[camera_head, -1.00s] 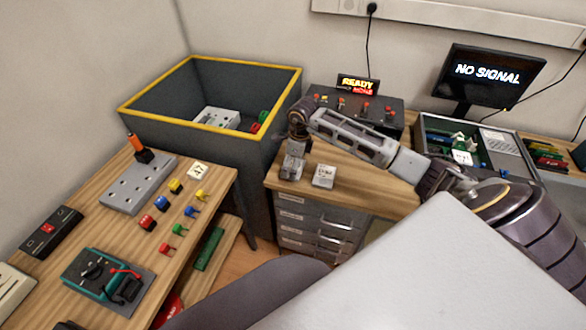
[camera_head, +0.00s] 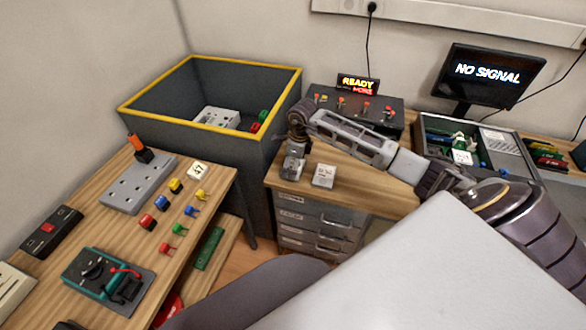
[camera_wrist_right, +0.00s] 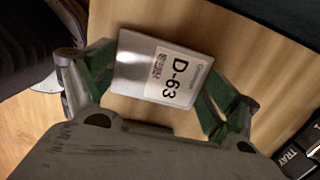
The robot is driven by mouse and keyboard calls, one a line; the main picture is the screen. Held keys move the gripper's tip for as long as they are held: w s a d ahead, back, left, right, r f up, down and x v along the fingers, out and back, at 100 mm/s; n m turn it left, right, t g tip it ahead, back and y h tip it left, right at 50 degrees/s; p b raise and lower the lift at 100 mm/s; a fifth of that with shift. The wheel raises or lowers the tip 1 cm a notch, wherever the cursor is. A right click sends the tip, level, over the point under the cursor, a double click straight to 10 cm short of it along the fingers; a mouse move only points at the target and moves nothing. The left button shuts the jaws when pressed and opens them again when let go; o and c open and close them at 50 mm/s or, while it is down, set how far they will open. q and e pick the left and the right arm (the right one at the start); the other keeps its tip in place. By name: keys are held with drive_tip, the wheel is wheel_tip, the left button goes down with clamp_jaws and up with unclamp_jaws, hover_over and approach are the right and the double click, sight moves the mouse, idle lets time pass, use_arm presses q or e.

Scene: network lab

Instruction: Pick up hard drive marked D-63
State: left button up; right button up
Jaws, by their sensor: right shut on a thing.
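The hard drive marked D-63 (camera_wrist_right: 160,70) is a silver slab with a white label, seen in the right wrist view above a wooden top. My right gripper (camera_wrist_right: 157,88) has its green-padded fingers against two opposite sides of the drive, shut on it. In the head view my right gripper (camera_head: 293,168) points down at the left edge of the wooden top of the drawer unit, with the drive at its fingertips. I cannot tell there whether the drive touches the top. My left gripper is in neither view now.
A second silver drive (camera_head: 324,176) lies just right of the gripper. A dark bin with a yellow rim (camera_head: 211,124) stands to the left. A control box (camera_head: 355,107) stands behind. The drawer unit (camera_head: 318,222) has labelled drawers. A wooden bench (camera_head: 100,215) with connectors is at left.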

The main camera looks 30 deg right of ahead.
drive_tip(key=shift+r, duration=0.65)
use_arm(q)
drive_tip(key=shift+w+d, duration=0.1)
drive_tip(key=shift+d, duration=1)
use_arm(e)
drive_tip(key=shift+r, duration=4.4)
